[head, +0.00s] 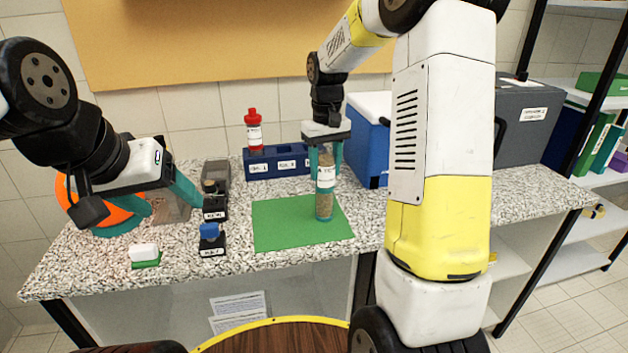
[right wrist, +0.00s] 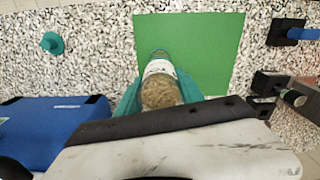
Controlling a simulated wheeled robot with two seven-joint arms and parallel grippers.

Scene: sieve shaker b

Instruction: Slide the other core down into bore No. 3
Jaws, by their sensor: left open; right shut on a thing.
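The core (head: 325,203), a clear tube of brown grains with a white label, is upright between my right gripper's fingers (head: 325,165) over the green mat. I cannot tell whether its foot touches the mat. The right wrist view shows its grainy top (right wrist: 161,93) between the teal fingers. The blue rack (head: 262,171) stands behind the mat, with small white labels on its front that are too blurred to read. The rack's right end is near my right gripper. My left gripper (head: 168,203) is open and empty at the left.
The green mat (head: 275,232) lies mid-counter. Dark blocks, one with a blue knob (head: 209,231), stand left of it. A white block (head: 144,251) and an orange round thing (head: 100,208) are further left. A blue box (head: 368,140) is behind right. A teal piece (right wrist: 52,42) lies beside the mat.

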